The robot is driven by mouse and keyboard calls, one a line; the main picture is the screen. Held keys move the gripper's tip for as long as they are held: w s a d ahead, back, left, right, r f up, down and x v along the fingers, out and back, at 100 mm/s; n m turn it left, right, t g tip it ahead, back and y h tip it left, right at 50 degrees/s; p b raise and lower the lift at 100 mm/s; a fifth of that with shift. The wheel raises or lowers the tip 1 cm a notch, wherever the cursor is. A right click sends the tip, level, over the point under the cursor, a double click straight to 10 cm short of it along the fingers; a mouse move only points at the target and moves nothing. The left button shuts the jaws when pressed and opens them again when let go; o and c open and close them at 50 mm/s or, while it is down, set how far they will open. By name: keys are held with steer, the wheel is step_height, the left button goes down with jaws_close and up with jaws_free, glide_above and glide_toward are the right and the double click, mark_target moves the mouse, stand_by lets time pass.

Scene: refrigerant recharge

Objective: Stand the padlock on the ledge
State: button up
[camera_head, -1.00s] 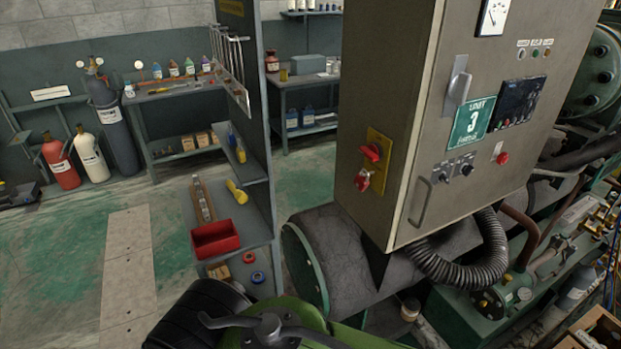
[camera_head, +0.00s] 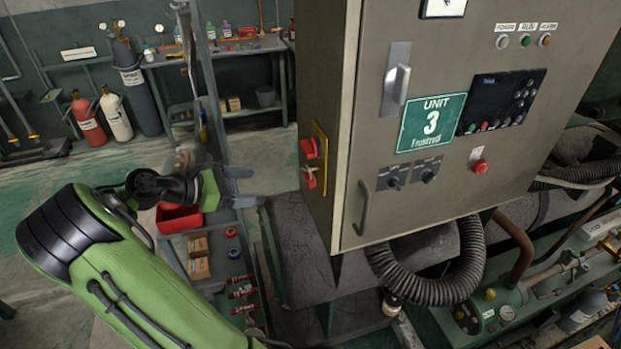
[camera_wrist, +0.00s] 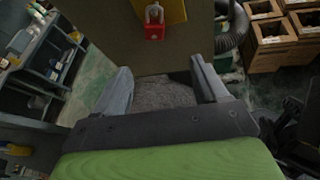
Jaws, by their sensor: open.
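The red padlock (camera_head: 309,179) hangs low on the yellow plate (camera_head: 321,160) on the left side of the grey cabinet. A red switch handle (camera_head: 309,148) is above it. In the wrist view the padlock (camera_wrist: 154,31) shows at the top, its pale shackle upward against the yellow plate. My gripper (camera_head: 249,187) is left of the cabinet, its fingers pointing toward it, apart from the padlock. In the wrist view my gripper (camera_wrist: 161,72) is open, with nothing held between its fingers. I cannot tell which surface is the ledge.
The cabinet (camera_head: 440,110) has a handle on its front, and a ribbed black hose (camera_head: 435,275) bends below it. A shelf rack with a red bin (camera_head: 178,218) stands beneath and behind my arm. Open space lies between my gripper and the cabinet side.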

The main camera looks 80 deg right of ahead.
mark_target(309, 175)
steer(key=b+x, duration=0.1)
steer(key=x, duration=1.4)
steer(key=shift+w+b, duration=0.15)
steer(key=shift+b, duration=0.2)
steer(key=shift+w+a+f, duration=0.1)
steer(key=shift+a, duration=0.05)
steer(key=shift+c, duration=1.3)
steer(key=c, duration=1)
